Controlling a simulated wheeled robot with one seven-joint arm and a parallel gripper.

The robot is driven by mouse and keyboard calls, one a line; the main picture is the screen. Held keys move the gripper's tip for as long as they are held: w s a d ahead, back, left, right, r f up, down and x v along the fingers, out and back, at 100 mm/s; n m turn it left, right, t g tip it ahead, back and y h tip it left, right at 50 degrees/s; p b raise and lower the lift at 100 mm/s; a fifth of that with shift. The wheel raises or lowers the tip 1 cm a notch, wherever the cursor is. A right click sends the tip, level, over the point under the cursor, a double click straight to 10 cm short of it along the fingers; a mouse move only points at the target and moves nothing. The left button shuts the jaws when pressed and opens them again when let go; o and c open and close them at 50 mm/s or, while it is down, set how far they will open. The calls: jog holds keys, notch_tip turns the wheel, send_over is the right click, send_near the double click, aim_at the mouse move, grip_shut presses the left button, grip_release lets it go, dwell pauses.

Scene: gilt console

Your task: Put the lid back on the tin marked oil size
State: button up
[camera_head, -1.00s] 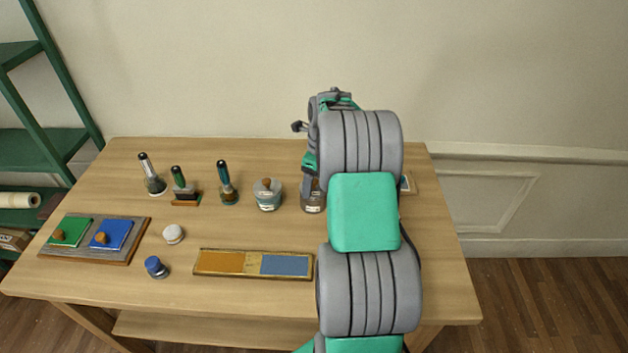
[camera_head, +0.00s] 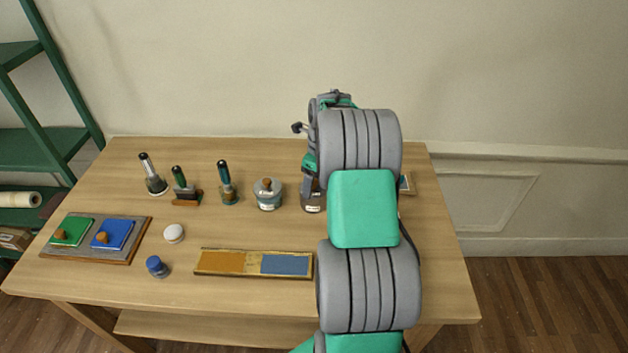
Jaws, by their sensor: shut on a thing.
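My gripper (camera_head: 311,184) points down over a small grey tin (camera_head: 313,207) with a pale label, at the back right of the table. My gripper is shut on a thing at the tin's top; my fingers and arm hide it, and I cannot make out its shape. I cannot tell whether it touches the tin. A second labelled tin (camera_head: 268,198), with a grey lid and brown knob, stands just left. The writing on both labels is too small to read.
A white round piece (camera_head: 174,233), a blue-topped jar (camera_head: 157,266), a two-colour tray (camera_head: 253,276) and a grey board (camera_head: 76,251) lie nearer. My arm covers the table's right part.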

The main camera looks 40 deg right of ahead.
dwell(0.3)
jog(key=o, duration=1.4)
jog(key=shift+o, duration=0.2)
jog(key=shift+r+p, duration=2.45)
jog(key=shift+r, duration=1.05)
jog(key=shift+c, duration=0.3)
grip_shut()
